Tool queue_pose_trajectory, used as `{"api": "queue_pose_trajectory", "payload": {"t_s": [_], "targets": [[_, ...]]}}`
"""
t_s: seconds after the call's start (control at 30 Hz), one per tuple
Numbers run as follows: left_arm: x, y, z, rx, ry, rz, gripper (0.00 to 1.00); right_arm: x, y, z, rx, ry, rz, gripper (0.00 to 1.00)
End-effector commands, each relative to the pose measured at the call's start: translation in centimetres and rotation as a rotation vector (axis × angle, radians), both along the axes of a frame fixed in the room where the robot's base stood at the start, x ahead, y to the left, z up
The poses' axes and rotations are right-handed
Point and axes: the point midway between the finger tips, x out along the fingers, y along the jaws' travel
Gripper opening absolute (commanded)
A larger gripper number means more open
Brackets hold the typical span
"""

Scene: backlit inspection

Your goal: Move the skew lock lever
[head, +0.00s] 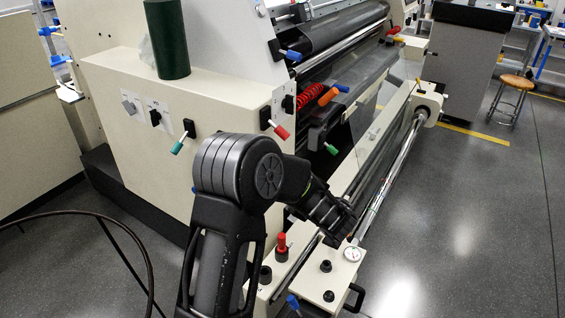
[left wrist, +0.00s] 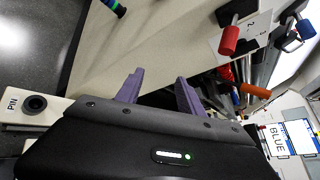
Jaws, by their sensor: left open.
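Several coloured levers are on the machine; I cannot tell which is the skew lock lever. In the head view are a teal lever (head: 178,146), a red lever (head: 280,131), an orange lever (head: 328,96), a blue lever (head: 291,55) and a small green lever (head: 331,149). The left wrist view shows a red lever (left wrist: 229,40), an orange one (left wrist: 255,91) and a blue one (left wrist: 305,28). My left gripper (left wrist: 158,90) is open, with nothing between its purple fingers, and apart from these levers. Its fingertips cannot be made out in the head view. My right gripper is not in view.
A dark green cylinder (head: 168,40) stands on the cream cabinet (head: 200,88). A red-topped knob (head: 282,243) and black knobs (head: 326,266) are on the front rail. A long metal roller (head: 390,180) runs along the right. Grey floor (head: 470,210) is open beyond it.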

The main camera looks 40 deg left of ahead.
Motion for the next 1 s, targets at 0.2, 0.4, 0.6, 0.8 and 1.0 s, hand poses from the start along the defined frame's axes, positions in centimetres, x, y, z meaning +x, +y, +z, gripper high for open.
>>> {"api": "queue_pose_trajectory", "payload": {"t_s": [0.2, 0.4, 0.6, 0.8, 1.0], "targets": [[2.5, 1.5, 9.2, 0.242, -0.166, -0.037, 0.45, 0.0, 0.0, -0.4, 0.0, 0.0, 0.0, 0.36], [2.6, 1.5, 10.0, 0.261, -0.179, -0.041, 0.45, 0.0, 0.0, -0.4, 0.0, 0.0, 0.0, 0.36], [2.7, 1.6, 9.9, 0.26, -0.177, -0.041, 0.45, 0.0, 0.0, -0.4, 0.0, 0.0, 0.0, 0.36], [3.5, 3.0, 9.9, 0.26, -0.176, -0.039, 0.45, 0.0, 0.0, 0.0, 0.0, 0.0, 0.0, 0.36], [5.0, 5.7, 9.9, 0.26, -0.175, -0.039, 0.45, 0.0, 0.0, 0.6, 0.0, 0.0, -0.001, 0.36]]}}
